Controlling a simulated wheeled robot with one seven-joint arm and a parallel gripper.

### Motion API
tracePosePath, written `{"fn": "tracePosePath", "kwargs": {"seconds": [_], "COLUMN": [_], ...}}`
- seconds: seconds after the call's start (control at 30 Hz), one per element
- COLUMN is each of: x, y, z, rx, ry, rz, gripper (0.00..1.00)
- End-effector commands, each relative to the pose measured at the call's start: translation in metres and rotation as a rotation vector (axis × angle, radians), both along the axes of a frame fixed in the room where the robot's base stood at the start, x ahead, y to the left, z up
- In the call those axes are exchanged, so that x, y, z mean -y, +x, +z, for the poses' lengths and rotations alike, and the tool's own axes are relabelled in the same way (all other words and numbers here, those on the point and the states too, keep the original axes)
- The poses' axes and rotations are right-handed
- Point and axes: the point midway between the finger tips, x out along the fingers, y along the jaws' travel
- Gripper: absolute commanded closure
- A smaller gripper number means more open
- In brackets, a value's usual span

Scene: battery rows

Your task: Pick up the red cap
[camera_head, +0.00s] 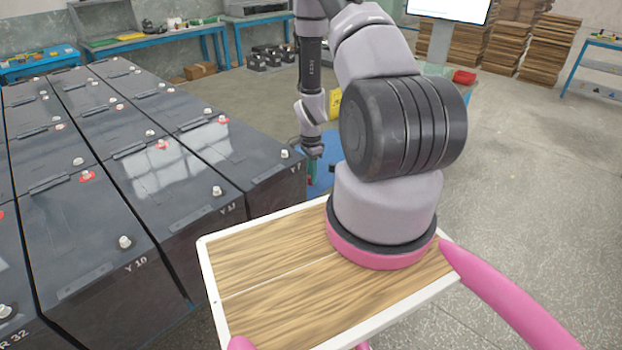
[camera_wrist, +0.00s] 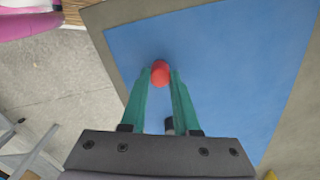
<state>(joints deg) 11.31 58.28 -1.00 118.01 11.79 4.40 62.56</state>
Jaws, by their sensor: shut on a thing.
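The red cap (camera_wrist: 160,68) shows in the wrist view, round and small, between the tips of my gripper's two green fingers (camera_wrist: 161,78). The fingers touch it from both sides, and my gripper is shut on it. A blue surface (camera_wrist: 225,70) lies behind the cap; I cannot tell how far the cap is above it. A small pale and dark part sits between the finger bases in the wrist view.
Large black batteries (camera_head: 150,165) stand in rows at the left, close to my forearm. Blue-framed workbenches (camera_head: 150,40) line the back wall. Stacks of wooden boards (camera_head: 500,45) stand at the back right. Grey floor (camera_head: 540,170) is open at the right.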

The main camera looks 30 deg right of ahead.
Motion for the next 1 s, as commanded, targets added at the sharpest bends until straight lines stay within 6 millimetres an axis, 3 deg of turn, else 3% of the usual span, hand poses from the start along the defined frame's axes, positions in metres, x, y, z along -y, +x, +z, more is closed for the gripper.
{"fn": "tracePosePath", "kwargs": {"seconds": [0.27, 0.5, 0.7, 1.0], "x": [0.000, 0.000, 0.000, 0.000], "y": [0.001, 0.001, 0.001, 0.000], "z": [0.019, 0.067, 0.094, 0.100], "rx": [0.003, 0.004, 0.002, -0.001], "ry": [-0.001, -0.002, -0.001, 0.000], "rz": [0.000, 0.001, 0.001, 0.000], "gripper": [1.00, 1.00, 1.00, 1.00]}}
